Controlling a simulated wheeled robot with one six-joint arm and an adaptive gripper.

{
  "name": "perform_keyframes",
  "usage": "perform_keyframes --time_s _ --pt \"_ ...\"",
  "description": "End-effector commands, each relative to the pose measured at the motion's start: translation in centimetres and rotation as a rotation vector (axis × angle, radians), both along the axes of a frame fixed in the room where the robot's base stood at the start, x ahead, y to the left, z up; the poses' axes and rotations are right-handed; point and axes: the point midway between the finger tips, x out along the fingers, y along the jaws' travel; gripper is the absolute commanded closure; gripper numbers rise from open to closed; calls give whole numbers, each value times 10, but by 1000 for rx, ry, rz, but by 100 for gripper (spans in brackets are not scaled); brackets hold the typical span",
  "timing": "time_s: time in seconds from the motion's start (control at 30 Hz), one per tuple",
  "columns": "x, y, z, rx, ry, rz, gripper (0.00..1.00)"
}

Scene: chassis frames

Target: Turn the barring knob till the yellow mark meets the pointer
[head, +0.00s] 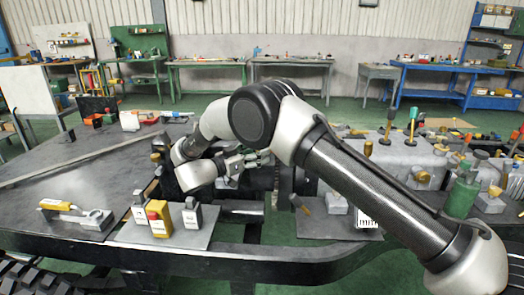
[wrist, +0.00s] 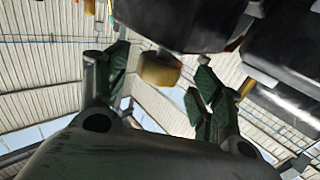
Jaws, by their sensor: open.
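My gripper (wrist: 160,84) is open, its two green-padded fingers spread apart in the wrist view. A brass-coloured knob-like part (wrist: 158,70) shows between and beyond the fingertips, below a dark rounded body (wrist: 185,22). It may be the barring knob, but I cannot tell for sure. The fingers look apart from it. In the head view my gripper (head: 257,160) is at the middle of the bench, beside dark machinery, and my arm hides much of that area. I cannot make out the yellow mark or the pointer in either view.
A plate holds a yellow box with a red button (head: 157,218) between two grey switches. A yellow-handled tool (head: 75,212) lies at the left. The dark tabletop (head: 85,165) has free room.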

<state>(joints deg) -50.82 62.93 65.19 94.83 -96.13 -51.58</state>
Motion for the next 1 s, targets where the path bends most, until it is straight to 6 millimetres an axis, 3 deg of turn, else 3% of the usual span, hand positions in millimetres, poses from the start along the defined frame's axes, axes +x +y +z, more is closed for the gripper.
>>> perform_keyframes --time_s 0.3,0.53,0.87,0.97,1.0 --pt "-46 50 0 0 0 3 34" --pt "-58 63 0 0 0 0 34" --pt "-54 61 4 6 -4 7 34" --pt "-32 55 24 37 -27 54 34" --pt "-17 49 39 60 -42 89 34"
